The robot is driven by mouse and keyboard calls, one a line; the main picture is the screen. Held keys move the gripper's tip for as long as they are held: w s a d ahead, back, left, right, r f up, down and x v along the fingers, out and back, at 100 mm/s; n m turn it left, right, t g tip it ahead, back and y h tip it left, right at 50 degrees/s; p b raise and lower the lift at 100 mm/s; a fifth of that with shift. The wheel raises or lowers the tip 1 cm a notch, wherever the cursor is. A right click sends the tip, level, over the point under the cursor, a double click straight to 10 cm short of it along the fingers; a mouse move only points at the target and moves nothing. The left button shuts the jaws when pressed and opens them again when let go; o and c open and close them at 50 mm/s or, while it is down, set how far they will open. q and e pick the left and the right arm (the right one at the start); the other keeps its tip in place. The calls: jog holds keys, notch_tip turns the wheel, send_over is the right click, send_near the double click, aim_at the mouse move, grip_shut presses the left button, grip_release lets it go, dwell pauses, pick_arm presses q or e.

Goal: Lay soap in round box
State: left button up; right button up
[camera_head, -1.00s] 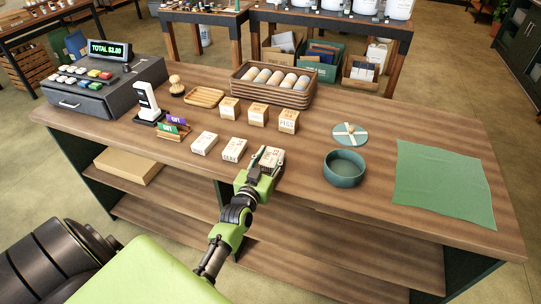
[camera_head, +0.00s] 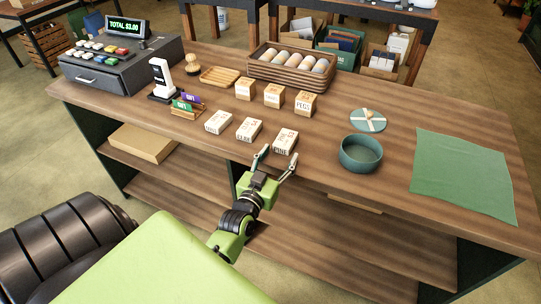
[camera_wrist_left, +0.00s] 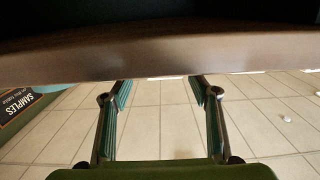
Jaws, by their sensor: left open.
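Several small white soap boxes lie in a row near the front of the wooden counter: a left one (camera_head: 218,122), a middle one (camera_head: 249,130) and a right one (camera_head: 285,142). My left gripper (camera_head: 275,160) is open and empty at the counter's front edge, just in front of the right soap box. In the left wrist view its two fingers (camera_wrist_left: 160,90) are spread apart, with the counter edge beyond and floor tiles between them. A round teal box (camera_head: 361,154) stands open on the counter to the right. Its teal lid (camera_head: 367,119) with a pale cross lies behind it.
Several upright boxes (camera_head: 274,96) stand behind the soap. A slatted tray stack (camera_head: 291,68) with rolls is at the back. A green cloth (camera_head: 463,176) lies at the right. A cash register (camera_head: 118,65) and a card reader (camera_head: 162,78) are at the left.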

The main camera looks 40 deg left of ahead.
pick_arm(q)
jog(key=v, duration=0.6)
jog(key=shift+s+b, duration=0.25)
jog(key=shift+b, duration=0.1)
jog(key=shift+d, duration=0.1)
jog(key=s+d+f+m+g+h, duration=0.1)
jog(key=s+d+f+g, duration=0.15)
jog(key=f, duration=0.85)
jog(key=s+d+f+m+g+h, duration=0.15)
jog(key=s+d+f, duration=0.25)
jog(key=f, duration=0.7)
jog(key=s+d+f+g+h, duration=0.2)
jog(key=s+d+f+g, duration=0.15)
jog(key=f, duration=0.75)
jog(key=s+d+f+m+g, duration=0.2)
jog(key=s+f+g, duration=0.3)
jog(key=s+f, duration=1)
jog(key=s, duration=0.2)
jog(key=shift+s+d, duration=0.2)
jog(key=shift+s, duration=0.15)
jog(key=shift+o, duration=0.5)
jog(key=s+a+f+g, duration=0.2)
jog(key=s+f+g, duration=0.1)
jog(key=s, duration=0.9)
jog(key=shift+f+m, duration=0.35)
jog(key=shift+f, duration=0.3)
jog(key=shift+a, duration=0.1)
